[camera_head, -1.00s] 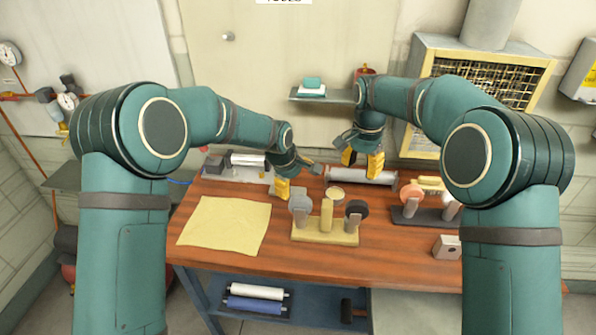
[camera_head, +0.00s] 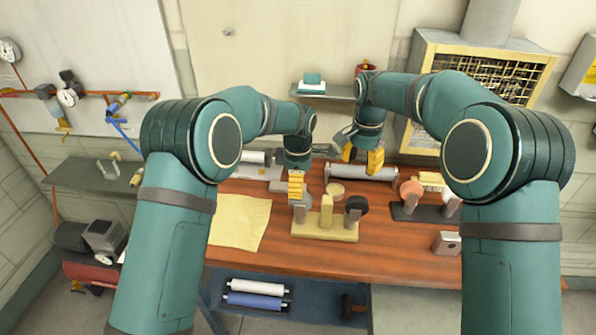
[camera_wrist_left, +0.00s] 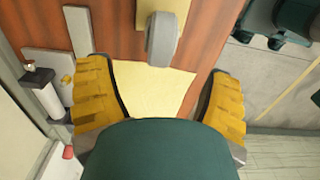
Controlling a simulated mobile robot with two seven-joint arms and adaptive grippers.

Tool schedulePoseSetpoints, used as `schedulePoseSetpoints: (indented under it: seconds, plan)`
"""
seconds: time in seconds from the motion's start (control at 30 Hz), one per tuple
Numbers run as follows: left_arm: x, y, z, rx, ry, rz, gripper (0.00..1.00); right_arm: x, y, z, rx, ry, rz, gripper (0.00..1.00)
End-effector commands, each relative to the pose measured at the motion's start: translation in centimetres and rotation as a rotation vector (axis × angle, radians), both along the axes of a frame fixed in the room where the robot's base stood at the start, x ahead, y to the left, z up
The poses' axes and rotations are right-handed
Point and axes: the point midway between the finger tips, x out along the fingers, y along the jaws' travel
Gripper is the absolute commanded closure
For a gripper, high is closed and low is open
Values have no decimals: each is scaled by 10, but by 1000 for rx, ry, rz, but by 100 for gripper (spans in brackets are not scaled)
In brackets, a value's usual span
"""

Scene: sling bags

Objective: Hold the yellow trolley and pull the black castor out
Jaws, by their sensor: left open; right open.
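The yellow trolley (camera_head: 325,231) stands on the bench, a flat yellow base with an upright yellow post (camera_head: 327,209) in its middle. A black castor (camera_head: 356,207) sits at its right end. A grey castor (camera_head: 300,209) at its left end is partly hidden by my left gripper (camera_head: 296,194). The left wrist view shows the grey castor (camera_wrist_left: 163,38) and part of the trolley base (camera_wrist_left: 176,10) beyond my open, empty left fingers (camera_wrist_left: 160,68). My right gripper (camera_head: 361,160) is open and empty, above the back of the bench, behind and above the black castor.
A yellow cloth (camera_head: 238,224) lies left of the trolley. A dark stand with a pink wheel (camera_head: 411,189) and a grey block (camera_head: 447,243) are to the right. A grey roller (camera_head: 362,173) and a round lid (camera_head: 335,188) lie behind. The bench front is clear.

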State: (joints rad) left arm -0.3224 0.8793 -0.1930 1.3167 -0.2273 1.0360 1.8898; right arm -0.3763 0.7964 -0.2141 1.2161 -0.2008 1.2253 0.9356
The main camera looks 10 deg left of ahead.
Motion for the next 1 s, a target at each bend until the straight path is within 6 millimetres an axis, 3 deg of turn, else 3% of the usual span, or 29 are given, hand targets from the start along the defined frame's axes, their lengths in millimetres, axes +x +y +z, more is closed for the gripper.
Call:
schedulePoseSetpoints:
  seconds: [0.2, 0.43, 0.63, 0.93, 0.97, 1.0]
  plan:
    - [0, 1, -41, 1, 2, -1, 20, 0, 0, 0, 0, 0, 0, 54]
    - [0, 0, -72, 0, 0, -1, 20, 0, 0, 0, 0, 0, 0, 54]
    - [0, 0, -84, 0, -2, -1, 20, 0, 0, 0, 0, 0, 0, 54]
    - [0, 0, -85, 0, -2, -1, 20, 0, 0, 0, 0, 0, 0, 54]
    - [0, 0, -85, 0, -2, -1, 27, 0, 0, 0, 0, 0, 0, 54]
    - [0, 0, -85, 0, -2, -1, 41, 0, 0, 0, 0, 0, 0, 54]
